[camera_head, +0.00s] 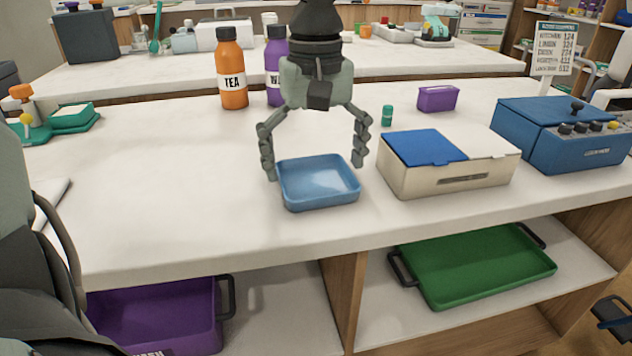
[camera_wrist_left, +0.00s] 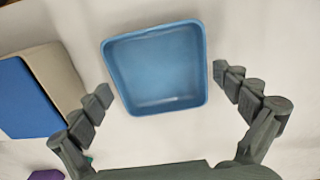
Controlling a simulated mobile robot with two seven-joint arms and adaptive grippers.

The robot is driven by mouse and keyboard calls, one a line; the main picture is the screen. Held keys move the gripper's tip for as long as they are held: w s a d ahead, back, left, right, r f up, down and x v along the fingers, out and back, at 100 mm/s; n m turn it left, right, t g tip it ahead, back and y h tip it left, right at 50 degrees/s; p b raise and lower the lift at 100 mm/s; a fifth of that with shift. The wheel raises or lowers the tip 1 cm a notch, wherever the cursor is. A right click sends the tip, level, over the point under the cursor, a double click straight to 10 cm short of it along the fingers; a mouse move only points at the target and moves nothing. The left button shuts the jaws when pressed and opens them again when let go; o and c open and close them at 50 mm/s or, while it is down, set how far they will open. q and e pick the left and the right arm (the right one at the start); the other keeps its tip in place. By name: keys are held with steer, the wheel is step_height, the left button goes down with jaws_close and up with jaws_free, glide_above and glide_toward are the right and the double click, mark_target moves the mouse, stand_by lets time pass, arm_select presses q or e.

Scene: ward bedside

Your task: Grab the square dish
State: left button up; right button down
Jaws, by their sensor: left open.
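The square dish (camera_head: 318,184) is a shallow light-blue tray with a raised rim. It is empty and sits flat on the white counter near its front edge. My left gripper (camera_head: 313,166) hangs over it from above, open, with one finger at its left side and one at its right. In the left wrist view the dish (camera_wrist_left: 155,68) lies mostly beyond the open fingertips of the left gripper (camera_wrist_left: 163,83), with a gap on each side. Nothing is held. My right gripper is not in view.
A cream box with a blue lid (camera_head: 446,166) stands close to the dish's right. An orange bottle (camera_head: 231,68) and a purple bottle (camera_head: 276,66) stand behind, near the gripper. A blue device (camera_head: 566,135) is far right. The counter (camera_head: 160,190) left of the dish is clear.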

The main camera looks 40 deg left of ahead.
arm_select(q)
steer(key=shift+s, duration=0.1)
steer(key=c, duration=1.3)
steer(key=shift+f, duration=0.1)
steer(key=c, duration=0.5)
jaws_close()
